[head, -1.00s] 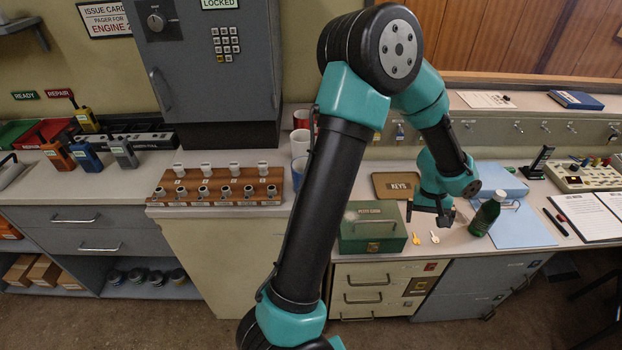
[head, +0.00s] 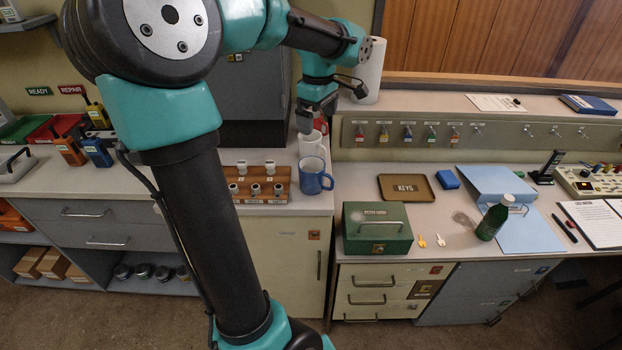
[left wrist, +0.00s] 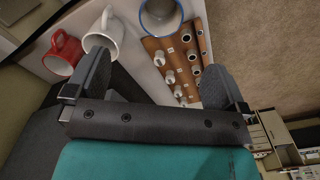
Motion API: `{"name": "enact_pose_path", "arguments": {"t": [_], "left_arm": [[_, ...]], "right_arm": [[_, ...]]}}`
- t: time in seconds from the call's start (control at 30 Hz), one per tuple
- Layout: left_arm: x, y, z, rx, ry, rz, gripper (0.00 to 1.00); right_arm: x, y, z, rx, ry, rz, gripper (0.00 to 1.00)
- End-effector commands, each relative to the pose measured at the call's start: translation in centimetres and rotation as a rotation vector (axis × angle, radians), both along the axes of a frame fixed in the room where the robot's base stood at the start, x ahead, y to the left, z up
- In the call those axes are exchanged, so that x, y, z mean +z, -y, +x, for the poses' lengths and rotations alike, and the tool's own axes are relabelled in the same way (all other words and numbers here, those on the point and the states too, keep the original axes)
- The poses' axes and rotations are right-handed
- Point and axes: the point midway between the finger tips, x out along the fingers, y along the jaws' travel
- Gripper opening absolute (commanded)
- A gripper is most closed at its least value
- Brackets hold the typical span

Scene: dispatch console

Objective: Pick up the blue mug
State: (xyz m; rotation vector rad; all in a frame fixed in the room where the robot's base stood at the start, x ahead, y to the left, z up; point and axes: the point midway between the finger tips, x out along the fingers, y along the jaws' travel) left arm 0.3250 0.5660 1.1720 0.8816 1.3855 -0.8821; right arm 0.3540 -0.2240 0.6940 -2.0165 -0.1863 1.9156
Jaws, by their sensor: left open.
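The blue mug (head: 313,181) stands upright on the left counter at its right end, with its handle toward the right. In the left wrist view it (left wrist: 160,18) is cut off by the top edge, and its pale inside and blue rim show. My left gripper (head: 315,112) is open and empty, above and behind the blue mug, over the other mugs. Its two fingers also show wide apart in the left wrist view (left wrist: 155,68), with the blue mug beyond them. My right gripper is not in view.
A white mug (head: 311,146) stands just behind the blue mug, and a red mug (head: 319,123) behind that, partly hidden. A wooden rack of stamps (head: 262,187) is close on the left. A paper roll (head: 369,70) stands right of my left gripper. A green cash box (head: 376,229) is on the lower desk.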

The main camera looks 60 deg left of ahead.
Motion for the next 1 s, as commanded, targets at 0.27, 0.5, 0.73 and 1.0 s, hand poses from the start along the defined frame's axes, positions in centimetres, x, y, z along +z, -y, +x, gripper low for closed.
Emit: {"name": "enact_pose_path", "arguments": {"t": [0.27,0.5,0.73,1.0], "left_arm": [[-0.9,0.0,0.0,-0.003,-0.003,-0.001,1.0],[-4.6,0.0,0.0,-0.003,-0.003,-0.003,1.0],[-8.5,0.0,0.0,-0.004,-0.004,-0.002,1.0],[-12.0,0.0,0.0,-0.004,0.0,-0.001,1.0]], "right_arm": [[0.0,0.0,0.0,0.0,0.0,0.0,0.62],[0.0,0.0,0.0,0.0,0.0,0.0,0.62],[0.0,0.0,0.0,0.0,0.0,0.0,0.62],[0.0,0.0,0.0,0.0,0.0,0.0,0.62]]}}
